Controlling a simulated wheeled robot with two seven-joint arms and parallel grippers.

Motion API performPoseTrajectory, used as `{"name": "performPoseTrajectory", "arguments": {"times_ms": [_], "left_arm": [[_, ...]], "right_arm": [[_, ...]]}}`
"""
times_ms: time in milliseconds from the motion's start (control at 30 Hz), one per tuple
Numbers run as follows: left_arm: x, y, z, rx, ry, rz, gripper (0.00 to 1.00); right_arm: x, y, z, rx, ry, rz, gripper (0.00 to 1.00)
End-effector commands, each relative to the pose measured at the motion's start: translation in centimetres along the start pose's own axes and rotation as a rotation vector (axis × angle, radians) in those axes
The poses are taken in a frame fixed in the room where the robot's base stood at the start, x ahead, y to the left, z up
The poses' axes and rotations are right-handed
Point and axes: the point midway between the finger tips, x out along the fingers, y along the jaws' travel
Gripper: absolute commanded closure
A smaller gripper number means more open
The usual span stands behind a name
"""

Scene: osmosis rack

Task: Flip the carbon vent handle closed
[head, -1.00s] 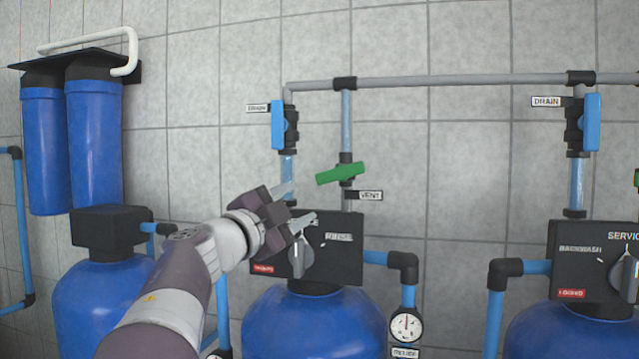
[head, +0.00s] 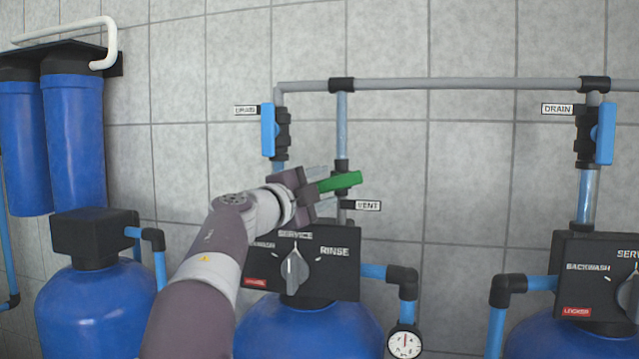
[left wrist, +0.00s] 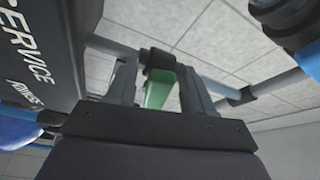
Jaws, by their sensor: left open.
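The green vent handle (head: 342,182) lies nearly level, slightly raised at its right end, on the thin vertical vent pipe (head: 342,128) beside the VENT label (head: 367,205). My left gripper (head: 322,187) is open, with its fingers on either side of the handle's left end. In the left wrist view the green handle (left wrist: 158,90) shows between the two open fingers (left wrist: 160,88). Whether the fingers touch it is not clear. The handle's left end is partly hidden by the gripper. My right gripper is not in view.
A black valve head (head: 330,262) with a grey knob sits below on a blue tank (head: 305,330). A blue drain handle (head: 268,130) stands upright to the left, close to my gripper. Another blue drain handle (head: 605,133) is at the right. The wall between is clear.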

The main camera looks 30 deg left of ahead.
Motion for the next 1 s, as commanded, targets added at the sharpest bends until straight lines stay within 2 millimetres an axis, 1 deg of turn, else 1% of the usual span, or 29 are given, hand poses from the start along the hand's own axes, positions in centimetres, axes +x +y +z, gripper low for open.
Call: {"name": "performPoseTrajectory", "arguments": {"times_ms": [100, 133, 167, 200, 267, 300, 367, 433, 533, 600, 700, 800, 1000], "left_arm": [[0.0, 0.0, 0.0, 0.0, 0.0, 0.0, 0.48], [0.0, 0.0, 0.0, 0.0, 0.0, 0.0, 0.54], [0.0, 0.0, 0.0, 0.0, 0.0, 0.0, 0.64], [0.0, 0.0, 0.0, 0.0, 0.0, 0.0, 0.77], [0.0, 0.0, 0.0, 0.0, -0.001, 0.0, 0.97], [0.0, 0.0, 0.1, -0.001, -0.001, 0.0, 0.98], [0.0, 0.0, 0.1, -0.001, -0.002, 0.0, 0.98], [0.0, -0.4, 0.0, 0.013, -0.003, 0.005, 0.99], [0.1, -1.4, -0.2, 0.087, -0.004, 0.038, 0.99], [0.1, -1.6, -0.2, 0.154, -0.005, 0.067, 0.99], [0.1, -1.6, -0.1, 0.234, -0.005, 0.098, 0.99], [0.0, -1.3, -0.1, 0.272, -0.004, 0.111, 0.99], [-0.1, -1.2, -0.1, 0.28, -0.005, 0.109, 0.99]], "right_arm": [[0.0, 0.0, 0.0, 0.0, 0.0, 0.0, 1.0], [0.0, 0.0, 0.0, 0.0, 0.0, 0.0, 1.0], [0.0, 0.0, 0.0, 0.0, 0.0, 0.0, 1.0], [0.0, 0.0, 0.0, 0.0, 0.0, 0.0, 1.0], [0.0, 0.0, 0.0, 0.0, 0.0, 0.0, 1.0], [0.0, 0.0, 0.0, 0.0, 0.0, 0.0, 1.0], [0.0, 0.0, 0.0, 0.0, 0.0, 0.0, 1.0], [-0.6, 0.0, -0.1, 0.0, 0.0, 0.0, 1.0], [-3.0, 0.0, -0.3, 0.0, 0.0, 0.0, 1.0], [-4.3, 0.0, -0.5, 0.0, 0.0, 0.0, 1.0], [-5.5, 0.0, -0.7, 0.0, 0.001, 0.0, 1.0], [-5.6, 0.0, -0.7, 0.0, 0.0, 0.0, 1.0], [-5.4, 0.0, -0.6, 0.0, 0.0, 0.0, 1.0]]}}
